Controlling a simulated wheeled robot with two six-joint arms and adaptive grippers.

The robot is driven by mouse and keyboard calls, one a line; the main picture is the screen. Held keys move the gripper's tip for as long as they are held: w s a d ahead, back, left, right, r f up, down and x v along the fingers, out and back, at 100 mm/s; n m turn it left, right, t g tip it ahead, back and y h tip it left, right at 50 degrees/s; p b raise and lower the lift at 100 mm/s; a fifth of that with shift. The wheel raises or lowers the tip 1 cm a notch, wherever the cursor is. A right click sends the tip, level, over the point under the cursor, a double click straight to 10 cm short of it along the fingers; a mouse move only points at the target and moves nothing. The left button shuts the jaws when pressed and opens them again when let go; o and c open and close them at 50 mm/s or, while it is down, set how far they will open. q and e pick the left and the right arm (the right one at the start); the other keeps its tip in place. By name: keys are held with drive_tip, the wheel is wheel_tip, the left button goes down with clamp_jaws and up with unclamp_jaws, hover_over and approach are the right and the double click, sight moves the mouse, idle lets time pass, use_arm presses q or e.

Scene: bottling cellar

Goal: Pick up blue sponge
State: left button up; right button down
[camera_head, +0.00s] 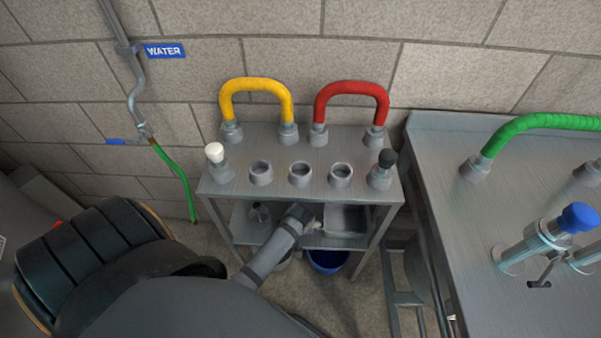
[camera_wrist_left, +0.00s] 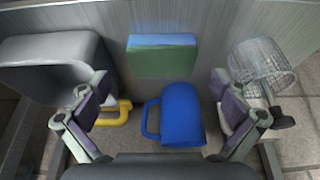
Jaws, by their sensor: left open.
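The sponge (camera_wrist_left: 162,56), blue along its top edge and green on its face, shows in the left wrist view, upper middle. My left gripper (camera_wrist_left: 160,88) is open, its fingers at either side of the picture. The sponge is ahead of the gap between the fingertips and appears clear of both. A blue mug (camera_wrist_left: 183,114) shows nearer, between the fingers, its handle to the left. In the head view my left arm reaches under the steel table top, at the lower shelf. The sponge is not visible there. My right gripper is not in view.
In the left wrist view a grey bin (camera_wrist_left: 45,50) stands left, with a yellow handle (camera_wrist_left: 115,114) near the left finger. A clear glass (camera_wrist_left: 262,66) is close to the right finger. The steel table (camera_head: 300,145) carries hoses and sockets above the arm.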

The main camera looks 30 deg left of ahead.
use_arm(q)
drive_tip(key=shift+w+a+f, duration=0.1)
drive_tip(key=shift+f, duration=0.2)
drive_tip(key=b+x, duration=0.2)
drive_tip(key=x, duration=0.2)
drive_tip(key=shift+w+a+f, duration=0.15)
drive_tip(key=shift+a+f, duration=0.05)
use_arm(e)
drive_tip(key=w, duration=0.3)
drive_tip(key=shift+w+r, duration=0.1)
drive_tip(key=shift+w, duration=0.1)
use_arm(q)
drive_tip(key=c, duration=0.5)
drive_tip(key=shift+o, duration=0.2)
drive_tip(key=shift+r, duration=0.1)
